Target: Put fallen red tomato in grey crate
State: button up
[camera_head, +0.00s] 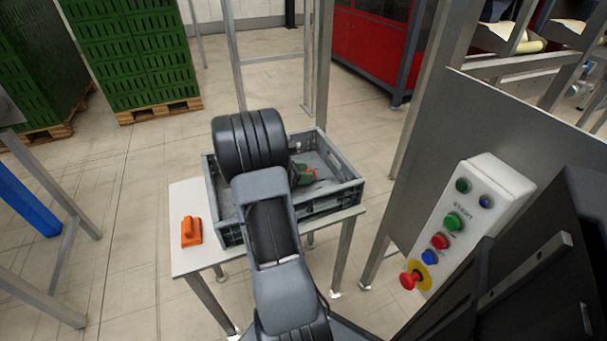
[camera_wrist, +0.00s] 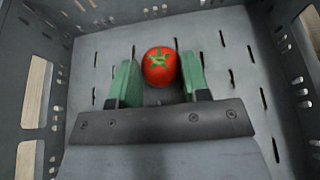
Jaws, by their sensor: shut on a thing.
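The red tomato (camera_wrist: 159,65) with a green star-shaped top is between the green fingers of my gripper (camera_wrist: 159,78) in the wrist view. My gripper is shut on it. Both are inside the grey crate (camera_wrist: 88,150), over its slotted floor; I cannot tell whether the tomato touches the floor. In the head view the grey crate (camera_head: 340,198) stands on a white table, and my arm hides its middle. A green finger of my gripper (camera_head: 303,174) and a small bit of red show inside the crate.
The white table (camera_head: 190,262) carries an orange object (camera_head: 191,232) left of the crate. A panel with buttons (camera_head: 455,220) and metal posts stand at the right. Green crates on pallets (camera_head: 135,50) are at the back left. The crate floor around the tomato looks empty.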

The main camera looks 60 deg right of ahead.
jog(key=shift+f, duration=0.1)
jog(key=o, duration=0.9)
jog(key=shift+w+a+r, duration=0.15)
jog(key=shift+a+r, duration=0.05)
jog(key=shift+r, duration=0.1)
jog(key=p+v, duration=0.2)
jog(key=v, duration=0.9)
jog(key=shift+w+a+p, duration=0.1)
jog(key=shift+a+p, duration=0.1)
jog(key=shift+p, duration=0.2)
jog(key=s+a+r+m+t+y+p, duration=0.1)
jog(key=a+r+m+t+y+p, duration=0.2)
jog(key=a+r+p, duration=0.4)
jog(key=s+a+r+m+t+y+p, duration=0.1)
jog(key=a+r+m+t+y+p, duration=0.3)
jog(key=a+r+p, duration=0.4)
jog(key=s+a+r+m+t+y+p, duration=0.2)
jog(key=a+r+p, duration=0.6)
jog(key=a+r, duration=0.6)
jog(key=shift+a+r+m+t+y, duration=0.2)
jog(key=shift+a+m+t+y, duration=0.7)
jog(key=shift+t, duration=0.5)
